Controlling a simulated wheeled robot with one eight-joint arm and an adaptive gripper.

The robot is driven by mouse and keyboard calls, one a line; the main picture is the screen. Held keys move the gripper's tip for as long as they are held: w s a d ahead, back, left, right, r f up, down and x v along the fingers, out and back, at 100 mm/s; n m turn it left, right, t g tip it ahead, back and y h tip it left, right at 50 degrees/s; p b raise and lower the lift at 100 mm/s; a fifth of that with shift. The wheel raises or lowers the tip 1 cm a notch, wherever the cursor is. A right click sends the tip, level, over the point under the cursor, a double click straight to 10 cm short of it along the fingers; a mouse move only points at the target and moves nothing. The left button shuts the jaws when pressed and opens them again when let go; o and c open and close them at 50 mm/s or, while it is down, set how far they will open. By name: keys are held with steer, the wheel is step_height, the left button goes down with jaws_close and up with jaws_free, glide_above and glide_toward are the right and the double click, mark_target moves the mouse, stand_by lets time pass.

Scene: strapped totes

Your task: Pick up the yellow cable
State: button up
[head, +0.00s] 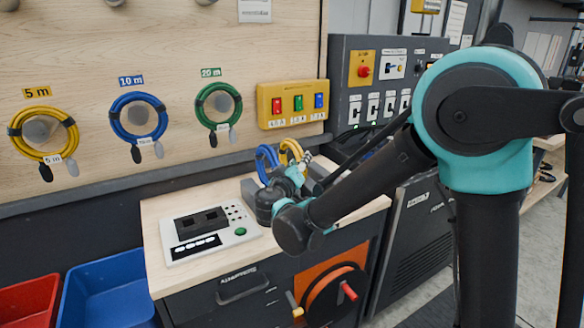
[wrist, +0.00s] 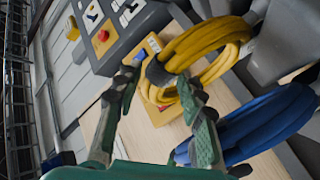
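A coiled yellow cable (wrist: 205,45) with a dark strap (wrist: 160,72) fills the upper middle of the wrist view. In the head view a yellow coil (head: 291,150) shows just beyond my gripper, partly hidden by it. My gripper (wrist: 158,82) is open, its fingers spread on either side of the strapped part of the coil. The right finger overlaps the coil in the picture; I cannot tell whether it touches. Another yellow coil (head: 72,137), labelled 5 m, hangs on the wall board at the left.
A blue coil (wrist: 265,125) lies close beside the yellow one. A yellow switch box (head: 292,104) and a grey control panel (head: 345,70) stand behind. A workbench (head: 165,208) with a white device (head: 210,232) is below. Blue (head: 280,0) is not clear.

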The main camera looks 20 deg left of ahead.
steer(key=shift+w, duration=0.85)
jaws_close()
